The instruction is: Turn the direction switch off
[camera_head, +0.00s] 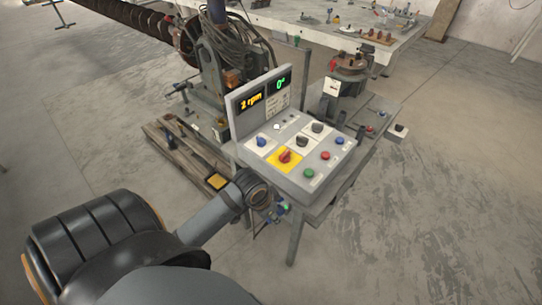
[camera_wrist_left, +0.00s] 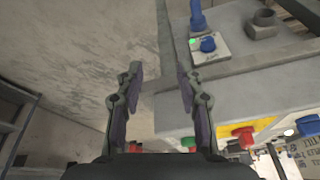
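The control box (camera_head: 322,192) has a sloped top with several knobs and buttons. I cannot tell which control is the direction switch, as the labels are too small. A blue knob (camera_head: 262,141), two black knobs (camera_head: 317,127) and a red knob on a yellow plate (camera_head: 285,156) show there. My left arm reaches to the box's front left; its fingers are not clear in the head view. In the left wrist view my left gripper (camera_wrist_left: 160,85) is open and empty, beside a grey surface with a blue knob (camera_wrist_left: 208,44) on a pale plate. My right gripper is not in view.
The upright display (camera_head: 262,97) reads "2 rpm" and "0°". A red button (camera_head: 325,155), a blue button (camera_head: 340,140) and a green button (camera_head: 308,173) sit at the panel's right. A wooden pallet (camera_head: 185,150) lies behind left. The floor at right is clear.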

